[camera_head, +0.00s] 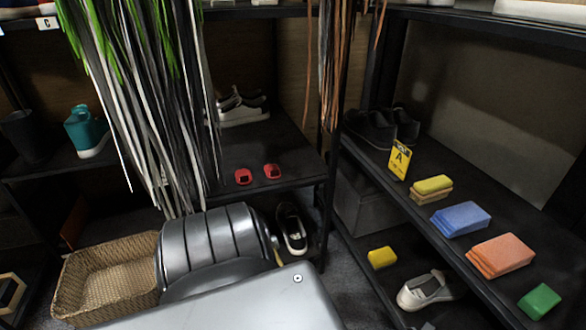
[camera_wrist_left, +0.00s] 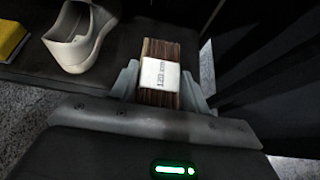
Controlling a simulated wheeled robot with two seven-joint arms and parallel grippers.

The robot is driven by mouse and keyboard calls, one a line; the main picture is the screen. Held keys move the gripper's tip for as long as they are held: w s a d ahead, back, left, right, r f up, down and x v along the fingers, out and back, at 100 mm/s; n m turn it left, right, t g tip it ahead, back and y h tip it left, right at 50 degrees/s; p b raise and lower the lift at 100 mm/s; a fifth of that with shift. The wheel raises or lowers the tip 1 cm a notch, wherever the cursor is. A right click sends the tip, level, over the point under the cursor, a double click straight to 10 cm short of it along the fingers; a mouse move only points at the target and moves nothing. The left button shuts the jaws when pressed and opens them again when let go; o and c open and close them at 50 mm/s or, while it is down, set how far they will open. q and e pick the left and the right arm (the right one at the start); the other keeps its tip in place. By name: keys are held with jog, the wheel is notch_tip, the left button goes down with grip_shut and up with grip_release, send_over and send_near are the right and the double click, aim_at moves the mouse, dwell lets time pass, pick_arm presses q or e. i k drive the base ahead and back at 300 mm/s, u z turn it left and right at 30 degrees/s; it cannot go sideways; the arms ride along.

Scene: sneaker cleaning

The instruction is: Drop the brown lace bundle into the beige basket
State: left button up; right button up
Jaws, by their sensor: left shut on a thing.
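The brown lace bundle (camera_wrist_left: 159,95) has a white paper band reading 120 cm. In the left wrist view it sits between the two fingers of my left gripper (camera_wrist_left: 160,88), which is shut on it. In the head view my left arm covers most of the gripper, and the bundle cannot be made out clearly. The beige basket (camera_head: 118,282) is woven and stands at the lower left of the head view, left of my grey arm. Its visible inside looks empty; its right part is hidden by my arm. My right gripper is not in view.
Long hanging laces (camera_head: 150,110) come down close above the basket and my arm. A black shoe (camera_head: 291,228) stands right of my arm. The right shelf's lower level holds a white shoe (camera_head: 428,289) and yellow sponge (camera_head: 382,257); both show in the left wrist view.

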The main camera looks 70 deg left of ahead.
aim_at(121, 289)
jog(key=z, duration=0.2)
jog(key=k, duration=0.65)
jog(key=u, duration=3.6)
